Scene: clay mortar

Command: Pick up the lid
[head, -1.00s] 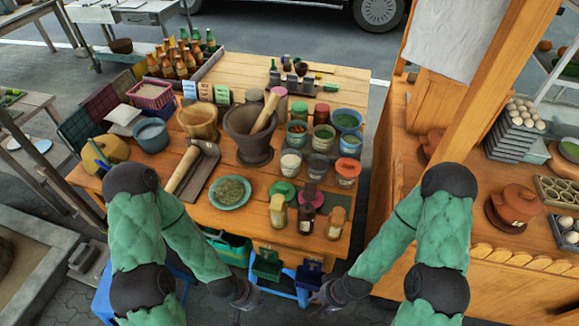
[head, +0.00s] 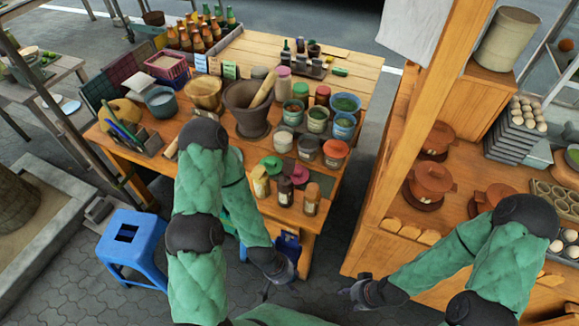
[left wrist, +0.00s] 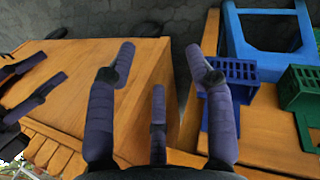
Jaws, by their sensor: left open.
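Several lids are in view, and I cannot tell which one the task means. A green lid (head: 272,163) and a dark red lid (head: 299,175) lie on the wooden table (head: 232,165) near the small bottles. Lidded clay pots (head: 432,180) stand on the right counter. My left gripper (head: 285,272) is low in front of the table, below and apart from these lids. In the left wrist view it is open and empty (left wrist: 158,65). My right gripper (head: 354,288) is apart from everything, low beside the counter; its fingers look spread.
A stone mortar with pestle (head: 247,112), jars (head: 335,153) and bottles (head: 285,190) crowd the table. A blue stool (head: 133,240) stands on the left. The wooden counter (head: 375,250) with its post is close on the right. Blue and green baskets (left wrist: 232,75) are near my left gripper.

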